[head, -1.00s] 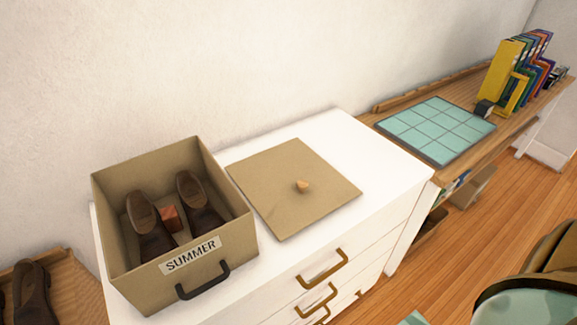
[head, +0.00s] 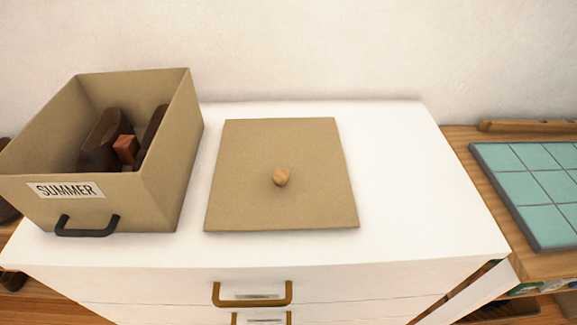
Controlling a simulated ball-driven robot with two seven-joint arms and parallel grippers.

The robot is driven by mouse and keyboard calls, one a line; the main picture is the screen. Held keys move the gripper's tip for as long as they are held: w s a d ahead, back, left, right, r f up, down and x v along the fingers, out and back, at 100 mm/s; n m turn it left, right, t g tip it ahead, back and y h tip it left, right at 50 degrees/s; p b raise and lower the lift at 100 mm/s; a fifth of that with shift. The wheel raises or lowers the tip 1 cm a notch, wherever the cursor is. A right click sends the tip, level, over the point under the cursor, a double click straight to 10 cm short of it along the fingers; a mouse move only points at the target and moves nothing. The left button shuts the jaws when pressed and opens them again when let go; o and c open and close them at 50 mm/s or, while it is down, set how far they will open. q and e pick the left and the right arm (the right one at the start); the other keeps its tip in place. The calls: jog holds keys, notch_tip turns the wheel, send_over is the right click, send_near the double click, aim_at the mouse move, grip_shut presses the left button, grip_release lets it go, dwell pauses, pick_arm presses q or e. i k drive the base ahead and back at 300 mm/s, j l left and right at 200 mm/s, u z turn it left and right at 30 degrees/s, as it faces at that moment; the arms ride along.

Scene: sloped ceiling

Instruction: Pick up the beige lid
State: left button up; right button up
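The beige lid (head: 245,200) is a flat square panel with a small round wooden knob (head: 281,177) at its middle. It lies flat on top of the white chest of drawers (head: 400,170), near the centre of the head view. A beige box (head: 160,190) labelled SUMMER, with a black handle, stands open to the left of the lid, with a small gap between them. Neither of my grippers shows in the head view.
The box holds dark brown shoes (head: 104,140) and a reddish block (head: 125,149). The chest top right of the lid is clear. A wooden desk (head: 466,150) with a teal gridded mat (head: 535,185) stands at the right. A white wall (head: 300,50) rises behind. Brass drawer handles (head: 252,300) stick out in front.

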aim_at(279, 173)
jog(key=k+j, duration=0.2)
jog(key=j, duration=0.25)
jog(key=k+j, duration=0.2)
jog(key=j, duration=0.2)
jog(key=k+j+z, duration=0.1)
jog(key=j, duration=0.35)
jog(key=k+j, duration=0.3)
jog(key=j+z, duration=0.05)
jog(key=j, duration=0.05)
